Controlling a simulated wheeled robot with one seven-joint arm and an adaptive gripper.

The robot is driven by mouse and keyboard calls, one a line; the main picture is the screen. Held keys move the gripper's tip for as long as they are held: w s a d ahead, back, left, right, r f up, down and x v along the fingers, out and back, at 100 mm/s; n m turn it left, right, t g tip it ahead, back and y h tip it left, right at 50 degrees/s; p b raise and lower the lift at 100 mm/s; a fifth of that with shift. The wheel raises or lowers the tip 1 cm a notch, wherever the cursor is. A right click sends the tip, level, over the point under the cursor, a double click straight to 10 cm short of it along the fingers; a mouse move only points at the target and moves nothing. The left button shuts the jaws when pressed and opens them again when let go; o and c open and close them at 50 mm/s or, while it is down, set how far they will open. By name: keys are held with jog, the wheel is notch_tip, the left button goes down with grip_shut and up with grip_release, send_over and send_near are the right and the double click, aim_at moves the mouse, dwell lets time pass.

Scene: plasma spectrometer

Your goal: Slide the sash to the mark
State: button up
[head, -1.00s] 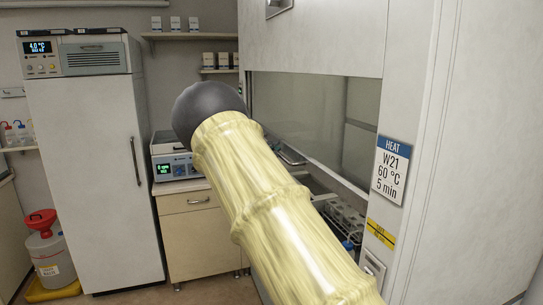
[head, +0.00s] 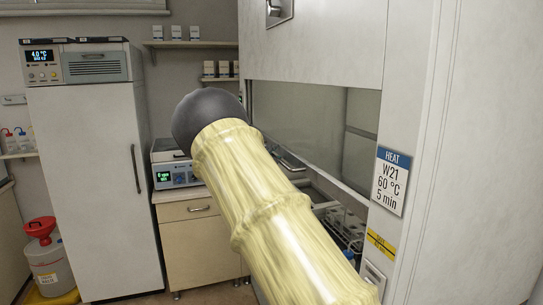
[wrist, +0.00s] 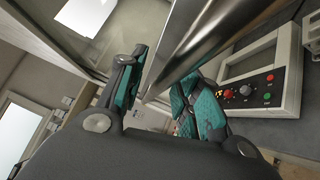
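The fume hood's glass sash (head: 315,120) fills the hood front in the head view, with a gap below its lower edge. A yellow label (head: 380,244) sits on the hood's right post, beside the opening; its print is too small to read. My gripper (wrist: 163,92) shows in the wrist view with its teal-padded fingers apart. A shiny metal bar (wrist: 205,45), apparently the sash's lower rail, runs between the fingers. I cannot tell whether either finger touches it. In the head view my sleeved arm hides the gripper and part of the sash.
A control panel (wrist: 262,82) with coloured buttons stands right of the fingers in the wrist view. A rack of vessels (head: 345,225) is inside the hood. A bench instrument (head: 172,168), a tall fridge (head: 95,180) and a red-topped waste can (head: 45,255) stand left.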

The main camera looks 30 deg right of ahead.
jog(key=v, duration=1.2)
dwell(0.3)
jog(key=s+a+f+y+b, duration=0.1)
jog(key=s+f+y, duration=0.15)
jog(key=f, duration=1.05)
jog(key=s+a+f+y, duration=0.15)
jog(key=s+f, duration=0.25)
jog(key=f, duration=0.8)
jog(key=s+a+f+m+g+y+b, duration=0.1)
jog(key=s+a+f+y, duration=0.15)
jog(key=s+f, duration=0.6)
jog(key=s+a+f+m+g+y, duration=0.1)
jog(key=s+a+f+y, duration=0.3)
jog(key=f, duration=0.8)
jog(key=s+a+f+m+g, duration=0.1)
jog(key=s+a+f+g, duration=0.2)
jog(key=s+f, duration=0.65)
jog(key=s+a+f+m+g+y, duration=0.1)
jog(key=s+a, duration=0.4)
jog(key=s, duration=0.5)
jog(key=s+a+f+m+g+y+b, duration=0.1)
jog(key=s+a, duration=0.4)
jog(key=s, duration=0.6)
jog(key=s+a+f+m+g+y+b, duration=0.1)
jog(key=s+a+f+m+g+y, duration=0.2)
jog(key=s, duration=0.7)
notch_tip(320, 180, down, 2)
jog(key=shift+s+a+f+y, duration=0.1)
jog(key=shift+s+a+y, duration=0.25)
jog(key=shift+a+y, duration=0.5)
